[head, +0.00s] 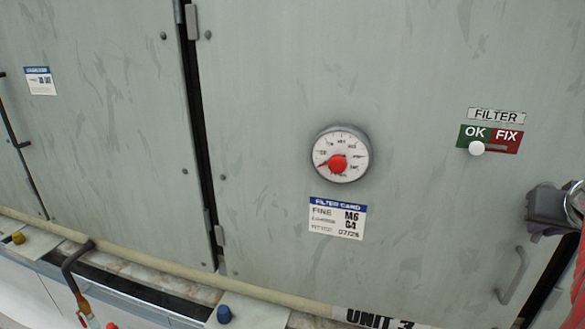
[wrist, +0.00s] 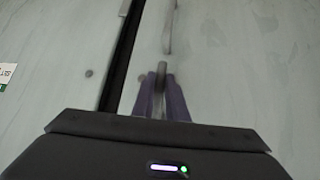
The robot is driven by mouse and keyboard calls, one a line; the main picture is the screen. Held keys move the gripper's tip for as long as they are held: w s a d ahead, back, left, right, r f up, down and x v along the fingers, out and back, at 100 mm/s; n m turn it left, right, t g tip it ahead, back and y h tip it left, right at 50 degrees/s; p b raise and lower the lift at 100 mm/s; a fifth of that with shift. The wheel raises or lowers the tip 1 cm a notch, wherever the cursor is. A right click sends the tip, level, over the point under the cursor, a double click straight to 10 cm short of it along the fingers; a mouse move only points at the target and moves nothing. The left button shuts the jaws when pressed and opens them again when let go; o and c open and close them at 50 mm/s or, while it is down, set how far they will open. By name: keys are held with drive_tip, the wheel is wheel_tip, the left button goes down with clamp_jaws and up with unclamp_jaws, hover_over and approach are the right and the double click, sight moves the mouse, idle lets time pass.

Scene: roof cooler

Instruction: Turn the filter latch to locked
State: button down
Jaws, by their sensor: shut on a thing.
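My gripper (head: 553,207) is at the right edge of the head view, close to the door front, above a door handle. In the wrist view its two purple fingers (wrist: 161,95) are shut on a slim grey piece, which I take to be the filter latch (wrist: 161,70). The latch sits just beside the dark door seam. The fingers hide part of it, and I cannot tell which position it is in. In the head view my gripper hides the latch.
A grey door handle (head: 513,276) is below my gripper and also shows in the wrist view (wrist: 169,28). A round gauge (head: 341,153) and a filter card (head: 337,218) are on the panel. A FILTER slider (head: 477,148) has its white knob under OK.

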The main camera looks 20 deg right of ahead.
drive_tip(key=shift+s+f, duration=0.2)
drive_tip(key=shift+f, duration=0.05)
drive_tip(key=c, duration=1.8)
unclamp_jaws()
drive_tip(key=shift+d+r, duration=0.1)
drive_tip(key=shift+o, duration=0.2)
drive_tip(key=shift+r, duration=0.1)
wheel_tip(320, 180, up, 10)
